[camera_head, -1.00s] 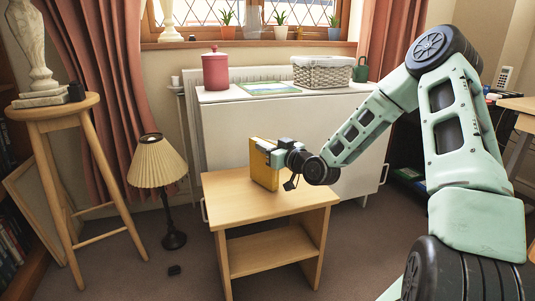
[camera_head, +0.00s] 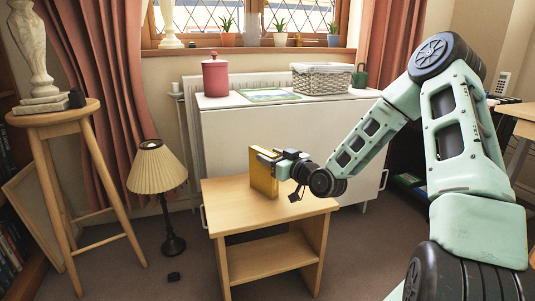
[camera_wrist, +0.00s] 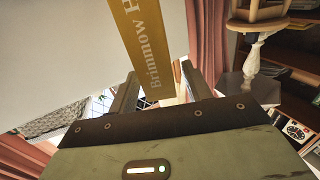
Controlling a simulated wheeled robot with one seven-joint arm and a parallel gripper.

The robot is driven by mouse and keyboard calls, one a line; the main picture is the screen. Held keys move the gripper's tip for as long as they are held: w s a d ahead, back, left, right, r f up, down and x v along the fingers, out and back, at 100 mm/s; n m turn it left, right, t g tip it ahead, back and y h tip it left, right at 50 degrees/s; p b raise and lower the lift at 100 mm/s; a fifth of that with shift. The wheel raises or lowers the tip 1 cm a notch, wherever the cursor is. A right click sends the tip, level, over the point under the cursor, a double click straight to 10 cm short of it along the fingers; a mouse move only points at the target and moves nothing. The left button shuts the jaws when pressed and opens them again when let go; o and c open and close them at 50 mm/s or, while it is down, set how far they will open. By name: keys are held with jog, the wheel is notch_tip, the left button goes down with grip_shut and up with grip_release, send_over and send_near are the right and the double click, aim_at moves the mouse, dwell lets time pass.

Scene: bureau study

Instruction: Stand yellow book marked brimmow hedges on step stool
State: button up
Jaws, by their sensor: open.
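The yellow book (camera_head: 262,174) stands upright on the top of the wooden step stool (camera_head: 232,207), near its far edge. In the wrist view the lettering "Brimmow H" shows on the book's spine (camera_wrist: 143,42). My gripper (camera_head: 270,158) is at the book's upper right edge. In the wrist view my gripper (camera_wrist: 160,92) is open, with one finger on each side of the spine. I cannot tell whether either finger touches the book. The book's lower part is hidden in the wrist view.
A white cabinet (camera_head: 240,140) stands close behind the stool, with a red canister (camera_head: 215,75) and a wicker basket (camera_head: 321,78) on top. A lamp (camera_head: 158,175) stands left of the stool, and a tall stool (camera_head: 58,116) farther left. The rest of the step stool's top is clear.

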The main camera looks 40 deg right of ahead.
jog(key=s+d+p, duration=0.1)
jog(key=s+p, duration=0.1)
jog(key=s, duration=0.8)
jog(key=s+a+f+n+g+y, duration=0.1)
jog(key=a+f+n+g, duration=0.3)
jog(key=a, duration=0.6)
jog(key=s+a+f+n+g+y, duration=0.1)
jog(key=a+g, duration=0.5)
jog(key=a, duration=0.3)
jog(key=s+a+r+g+h, duration=0.1)
jog(key=s+a, duration=0.3)
jog(key=s, duration=0.4)
jog(key=s+a+r+n+g+h, duration=0.1)
jog(key=s+a+r+g, duration=0.2)
jog(key=s, duration=0.6)
jog(key=s+a+r+g+h, duration=0.1)
jog(key=s+a+r+g, duration=0.2)
jog(key=s, duration=0.5)
jog(key=shift+s+a+g, duration=0.15)
jog(key=shift+a+g, duration=0.35)
jog(key=shift+a, duration=0.55)
jog(key=shift+r, duration=0.15)
notch_tip(320, 180, up, 40)
jog(key=p, duration=4)
jog(key=shift+f, duration=0.2)
